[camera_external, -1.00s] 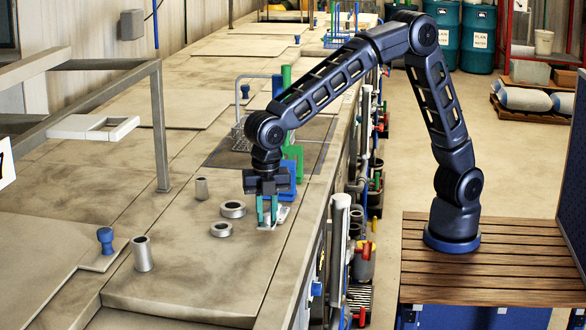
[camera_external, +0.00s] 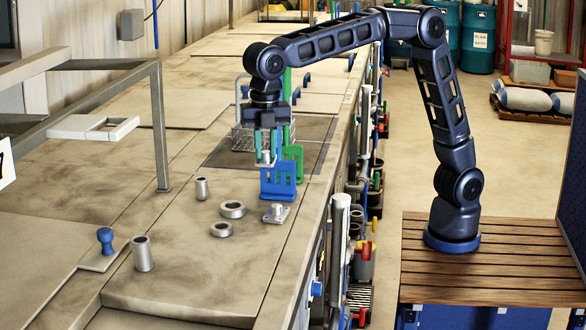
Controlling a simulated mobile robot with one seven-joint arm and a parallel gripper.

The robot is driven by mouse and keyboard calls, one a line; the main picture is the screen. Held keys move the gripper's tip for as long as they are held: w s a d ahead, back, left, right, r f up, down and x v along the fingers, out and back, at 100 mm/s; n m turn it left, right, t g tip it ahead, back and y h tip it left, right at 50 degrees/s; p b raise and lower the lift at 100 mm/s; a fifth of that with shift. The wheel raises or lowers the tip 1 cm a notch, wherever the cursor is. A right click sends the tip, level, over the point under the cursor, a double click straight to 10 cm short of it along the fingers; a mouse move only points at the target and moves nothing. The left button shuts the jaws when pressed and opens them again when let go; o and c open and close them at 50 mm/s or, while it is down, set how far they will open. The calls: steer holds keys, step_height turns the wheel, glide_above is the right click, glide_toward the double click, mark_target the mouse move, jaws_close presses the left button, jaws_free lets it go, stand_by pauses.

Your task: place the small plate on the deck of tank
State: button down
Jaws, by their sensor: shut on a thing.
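My gripper (camera_external: 266,158) is raised above the tank deck (camera_external: 180,240), in front of the wire basket and behind the blue slotted bracket. Its teal fingers are shut on a small pale grey piece, which looks like the small plate (camera_external: 266,157). The fingers hide much of it, so its full outline cannot be told. It is held clear of the deck. Another small grey plate with a round stub (camera_external: 276,214) lies on the deck near the right edge, in front of the blue bracket, apart from the gripper.
The blue slotted bracket (camera_external: 278,181) and a green one (camera_external: 293,160) stand close under my gripper. A wire basket (camera_external: 243,138) is behind it. Two metal rings (camera_external: 232,209) (camera_external: 221,229), two cylinders (camera_external: 202,188) (camera_external: 142,254) and a blue knob (camera_external: 105,240) stand on the deck.

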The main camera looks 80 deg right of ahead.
mark_target(265, 151)
step_height(265, 151, up, 11)
steer(key=w+d+m, duration=0.4)
steer(key=w+d, duration=1)
steer(key=d, duration=0.5)
steer(key=w+d+m, duration=0.3)
steer(key=w+d, duration=0.1)
steer(key=d, duration=0.8)
steer(key=w+d+m, duration=0.2)
steer(key=w+d, duration=0.2)
steer(key=d, duration=0.8)
steer(key=s+d+m, duration=0.1)
steer(key=d+m, duration=0.4)
steer(key=d, duration=2.1)
steer(key=s+d+m, duration=0.2)
steer(key=s+d, duration=0.2)
steer(key=d, duration=0.5)
steer(key=s+d+m, duration=0.1)
steer(key=s+d, duration=0.3)
steer(key=d, duration=0.5)
steer(key=s+d+m, duration=0.2)
steer(key=s+d, duration=0.2)
steer(key=d, duration=0.4)
step_height(265, 151, down, 31)
steer(key=shift+w+r, duration=0.1)
steer(key=shift+w, duration=0.05)
steer(key=c, duration=1.3)
jaws_free()
